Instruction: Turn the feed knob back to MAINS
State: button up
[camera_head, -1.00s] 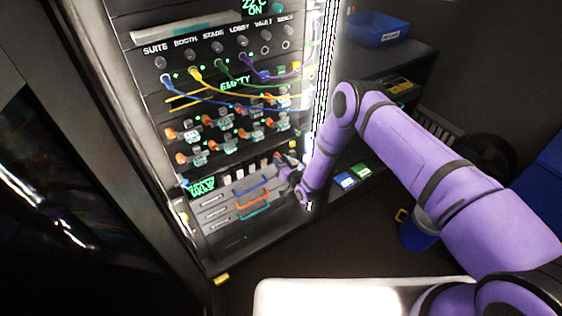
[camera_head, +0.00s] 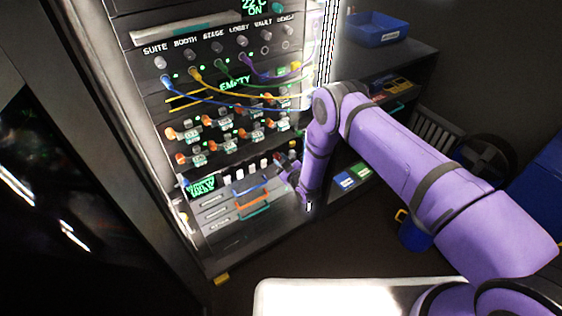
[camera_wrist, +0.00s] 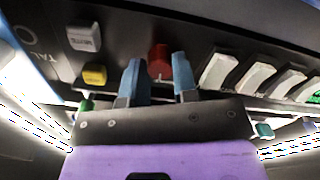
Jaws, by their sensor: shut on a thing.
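My gripper (camera_wrist: 160,77) has two blue-grey fingers, one on each side of a red knob (camera_wrist: 160,60) on the dark panel. It is shut on this knob. The knob's pointer direction and its position labels cannot be read.
In the wrist view a white button (camera_wrist: 84,38) and a yellow button (camera_wrist: 94,75) lie left of the fingers. White rocker switches (camera_wrist: 219,70) stand close on the right. Patch cables (camera_head: 235,102) hang higher on the rack. A shelf with a blue bin (camera_head: 376,30) is at right.

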jog(key=shift+n, duration=2.3)
jog(key=o, duration=0.9)
jog(key=v, duration=1.1)
jog(key=shift+w, duration=0.1)
